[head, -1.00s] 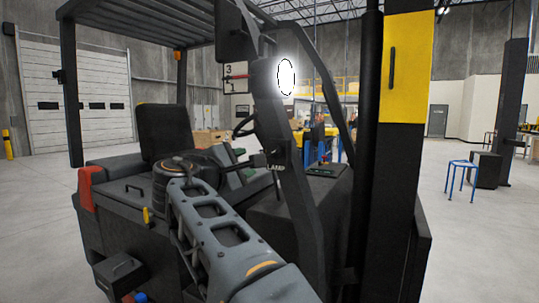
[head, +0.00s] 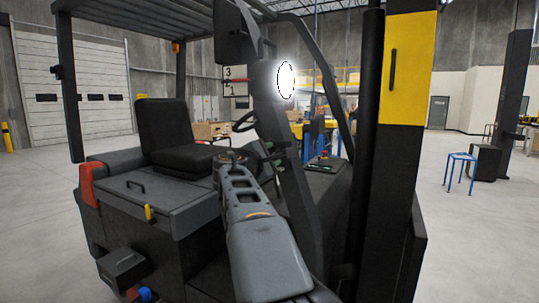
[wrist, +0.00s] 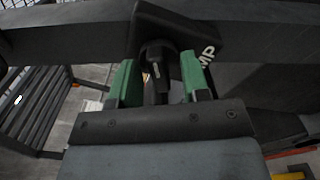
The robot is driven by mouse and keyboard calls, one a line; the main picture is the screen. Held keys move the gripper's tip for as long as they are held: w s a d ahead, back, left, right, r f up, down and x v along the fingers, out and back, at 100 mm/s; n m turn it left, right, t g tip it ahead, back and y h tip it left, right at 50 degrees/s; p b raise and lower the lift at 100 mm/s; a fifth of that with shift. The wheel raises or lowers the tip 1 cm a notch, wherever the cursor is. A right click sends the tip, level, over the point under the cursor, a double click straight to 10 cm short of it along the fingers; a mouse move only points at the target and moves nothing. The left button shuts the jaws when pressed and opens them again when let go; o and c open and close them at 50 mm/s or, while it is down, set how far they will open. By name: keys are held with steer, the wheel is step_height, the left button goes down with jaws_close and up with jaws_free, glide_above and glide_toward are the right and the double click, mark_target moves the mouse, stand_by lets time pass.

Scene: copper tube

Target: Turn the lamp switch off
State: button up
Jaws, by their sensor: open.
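The lamp switch (wrist: 155,54) is a dark rotary knob with a pale mark, on a black housing with white lettering ending in "MP". In the wrist view it sits between the two green fingers of my gripper (wrist: 158,66). The gripper is open, with one finger on each side of the knob; whether either touches it cannot be told. The lamp (head: 286,80) on the forklift's dark post glows bright white in the head view. The switch is hidden behind my arm there, and the fingers are mostly hidden.
The forklift's seat (head: 172,130) and dark body stand left of my arm. A slanted dark post (head: 290,190) rises close beside the arm. A thick black and yellow mast (head: 408,70) stands to the right. A blue stool (head: 461,165) is on open floor farther right.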

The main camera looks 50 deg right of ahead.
jaws_close()
stand_by(0.4)
steer(key=shift+n, duration=0.3)
steer(key=shift+n+p, duration=3)
steer(key=shift+n, duration=2.6)
